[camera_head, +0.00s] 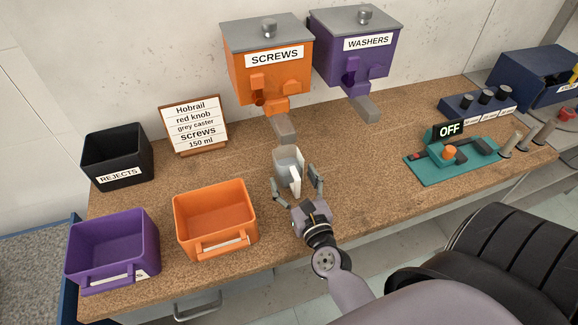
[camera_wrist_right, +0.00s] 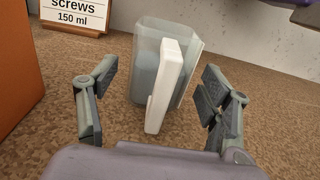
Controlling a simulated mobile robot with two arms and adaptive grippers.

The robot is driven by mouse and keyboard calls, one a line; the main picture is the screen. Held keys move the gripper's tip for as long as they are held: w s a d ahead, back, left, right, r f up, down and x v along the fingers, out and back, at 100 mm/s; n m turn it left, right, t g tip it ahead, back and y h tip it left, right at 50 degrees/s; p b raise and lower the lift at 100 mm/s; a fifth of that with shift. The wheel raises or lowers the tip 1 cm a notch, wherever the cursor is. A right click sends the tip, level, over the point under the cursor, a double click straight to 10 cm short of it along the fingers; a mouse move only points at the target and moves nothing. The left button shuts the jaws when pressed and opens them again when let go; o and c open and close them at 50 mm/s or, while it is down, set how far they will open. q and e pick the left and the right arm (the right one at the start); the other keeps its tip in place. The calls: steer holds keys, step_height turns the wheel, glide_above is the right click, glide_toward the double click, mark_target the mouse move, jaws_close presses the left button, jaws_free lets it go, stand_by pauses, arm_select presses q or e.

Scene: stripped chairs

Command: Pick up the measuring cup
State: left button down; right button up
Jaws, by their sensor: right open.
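The measuring cup (camera_head: 285,167) is a translucent grey cup with a white handle. It stands upright on the brown worktop, below the chute of the orange screws dispenser (camera_head: 268,64). In the right wrist view the cup (camera_wrist_right: 148,62) is straight ahead, with its white handle facing me. My right gripper (camera_head: 297,188) is open. Its fingers are on either side of the handle, with visible gaps on both sides in the right wrist view (camera_wrist_right: 158,100). Nothing is held. My left gripper is not in view.
An orange bin (camera_head: 215,215), a purple bin (camera_head: 112,247) and a black rejects bin (camera_head: 118,155) stand on the left. A sign (camera_head: 194,124) stands behind. A purple washers dispenser (camera_head: 352,50) hangs on the wall. A teal device (camera_head: 455,163) lies right; the worktop between is clear.

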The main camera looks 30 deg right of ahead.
steer(key=shift+x, duration=1.05)
steer(key=shift+s, duration=0.1)
steer(key=c, duration=1.3)
